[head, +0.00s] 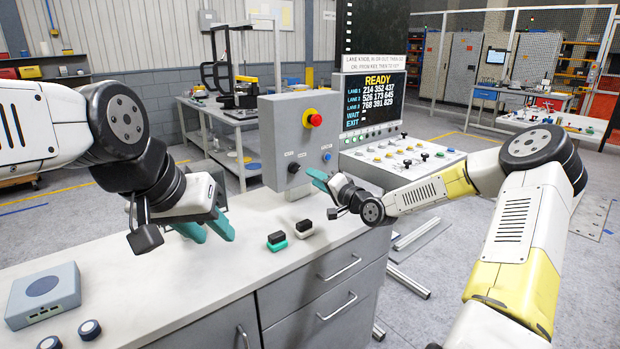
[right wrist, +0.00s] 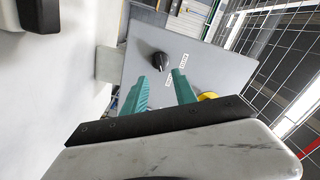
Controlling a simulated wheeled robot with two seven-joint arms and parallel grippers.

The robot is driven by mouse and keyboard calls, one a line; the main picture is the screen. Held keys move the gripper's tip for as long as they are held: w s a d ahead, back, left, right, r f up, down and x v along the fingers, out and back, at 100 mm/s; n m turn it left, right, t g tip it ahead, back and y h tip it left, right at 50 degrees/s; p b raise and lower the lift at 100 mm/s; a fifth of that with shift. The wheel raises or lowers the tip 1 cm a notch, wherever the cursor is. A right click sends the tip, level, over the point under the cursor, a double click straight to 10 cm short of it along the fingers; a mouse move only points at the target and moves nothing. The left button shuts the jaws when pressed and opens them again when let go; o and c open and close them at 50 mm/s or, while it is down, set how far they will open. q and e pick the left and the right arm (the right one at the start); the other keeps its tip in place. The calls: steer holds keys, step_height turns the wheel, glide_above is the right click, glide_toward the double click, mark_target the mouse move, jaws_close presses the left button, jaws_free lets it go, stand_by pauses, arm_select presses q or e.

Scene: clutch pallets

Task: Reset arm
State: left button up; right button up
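My left gripper (head: 216,238) hangs above the white counter with its two teal fingers apart and nothing between them. My right gripper (head: 314,176) is in front of the lower right of the grey control box (head: 270,122). In the right wrist view its teal fingers (right wrist: 160,86) are apart, and a black knob (right wrist: 158,61) on the box face shows just beyond the gap. I cannot tell whether a finger touches the knob or the box.
The counter (head: 180,285) holds a grey device (head: 43,295), two dark round knobs (head: 90,329) and two small black-topped blocks, one green-based (head: 277,241) and one white-based (head: 304,229). A button console (head: 400,160) with a READY screen (head: 375,100) stands behind my right forearm.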

steer(key=shift+a, duration=0.1)
steer(key=s+d+r+n+g+h, duration=0.2)
steer(key=s+d+r, duration=0.1)
steer(key=s, duration=1)
steer(key=s+d+r+n+g+h, duration=0.1)
steer(key=s+d+r+g+h, duration=0.2)
steer(key=s, duration=1.1)
steer(key=s+d+r+n+g+h, duration=0.2)
steer(key=s+d+r+g+h, duration=0.1)
steer(key=s, duration=1)
steer(key=shift+s+r+n, duration=0.3)
steer(key=shift+s+r, duration=0.1)
steer(key=shift+r, duration=0.2)
